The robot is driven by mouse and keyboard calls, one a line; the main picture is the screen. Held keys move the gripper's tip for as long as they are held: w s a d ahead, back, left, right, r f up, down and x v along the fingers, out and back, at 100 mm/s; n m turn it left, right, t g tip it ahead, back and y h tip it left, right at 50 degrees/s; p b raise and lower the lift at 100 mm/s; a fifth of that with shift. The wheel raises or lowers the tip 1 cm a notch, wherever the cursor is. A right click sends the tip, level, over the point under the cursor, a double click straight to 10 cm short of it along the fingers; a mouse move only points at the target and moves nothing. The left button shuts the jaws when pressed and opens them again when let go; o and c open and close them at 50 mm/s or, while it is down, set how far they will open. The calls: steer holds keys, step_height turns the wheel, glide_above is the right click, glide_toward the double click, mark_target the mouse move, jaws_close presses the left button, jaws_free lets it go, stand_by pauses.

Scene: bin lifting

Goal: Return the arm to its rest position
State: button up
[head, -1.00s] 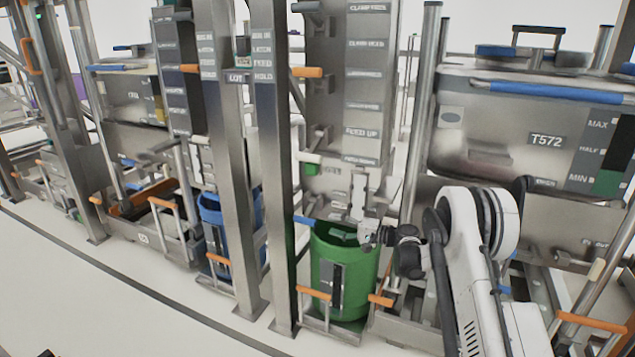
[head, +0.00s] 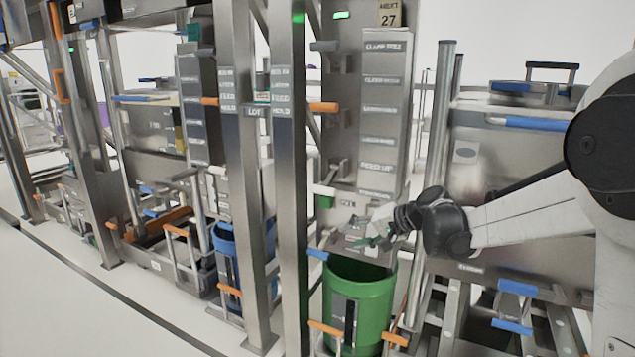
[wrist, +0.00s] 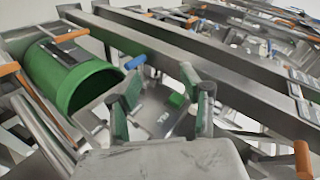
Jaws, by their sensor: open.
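My gripper (head: 376,240) is above the rim of the green bin (head: 362,300) in the head view, in front of the lower part of the grey labelled column. Its white arm reaches in from the right. In the wrist view my gripper (wrist: 163,104) has its two green-padded fingers apart, with nothing held between them. The green bin (wrist: 72,78) lies to the left of the fingers there, its open mouth partly visible. It looks apart from the fingers.
A blue bin (head: 224,245) stands behind the steel posts (head: 290,180) left of the green bin. Orange handles (head: 325,328) stick out low around the bins. A steel tank with a blue handle (head: 535,123) stands behind my arm. The floor (head: 70,300) at lower left is clear.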

steer(key=s+d+r+n+h, duration=0.1)
steer(key=s+d+r+h, duration=0.1)
steer(key=s, duration=0.9)
steer(key=s+d+r+h, duration=0.2)
steer(key=s+h, duration=0.1)
steer(key=s, duration=0.7)
steer(key=s+d+f+n+h, duration=0.1)
steer(key=s+d+f+h, duration=0.15)
steer(key=s, duration=0.65)
steer(key=s+d+f+n+h, duration=0.15)
steer(key=s+d, duration=0.25)
steer(key=s, duration=0.5)
step_height(320, 180, up, 17)
steer(key=p, duration=1.8)
steer(key=shift+r+t, duration=0.2)
steer(key=shift+t, duration=0.1)
steer(key=shift+a+m, duration=0.1)
steer(key=shift+m, duration=0.15)
steer(key=shift+c, duration=0.5)
